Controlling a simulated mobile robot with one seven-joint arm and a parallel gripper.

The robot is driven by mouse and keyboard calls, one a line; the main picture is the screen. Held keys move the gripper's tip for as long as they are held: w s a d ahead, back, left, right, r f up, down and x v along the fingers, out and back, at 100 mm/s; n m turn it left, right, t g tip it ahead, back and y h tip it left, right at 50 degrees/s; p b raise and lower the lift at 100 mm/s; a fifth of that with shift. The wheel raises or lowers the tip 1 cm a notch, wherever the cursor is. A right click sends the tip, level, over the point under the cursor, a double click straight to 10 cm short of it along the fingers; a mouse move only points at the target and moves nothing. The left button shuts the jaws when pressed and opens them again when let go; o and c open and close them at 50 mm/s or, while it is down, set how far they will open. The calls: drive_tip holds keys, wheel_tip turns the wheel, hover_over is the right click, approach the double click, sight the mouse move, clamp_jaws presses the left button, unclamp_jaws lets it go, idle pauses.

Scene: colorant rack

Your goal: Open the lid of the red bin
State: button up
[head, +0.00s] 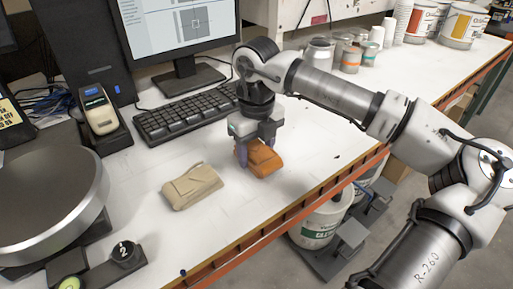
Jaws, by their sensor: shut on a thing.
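I cannot make out a red bin with a lid in the head view. My gripper (256,150) points down over the white bench and is shut on a small orange packet (266,162). The packet is at or just above the bench top near the front edge; I cannot tell whether it touches. One finger shows on the packet's left side; the other is mostly hidden. A beige packet (192,187) of similar shape lies flat on the bench to the left, apart from the gripper.
A keyboard (186,114) and monitor (180,30) stand behind. A scanner in its cradle (99,112) and a large round metal pan (45,205) are at left. Several cans (351,59) stand at the back right. Pails (322,220) are below the bench's orange edge (290,212).

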drive_tip(key=shift+f, duration=0.1)
drive_tip(key=shift+f+b, duration=0.15)
drive_tip(key=shift+b, duration=0.15)
drive_tip(key=o, duration=1)
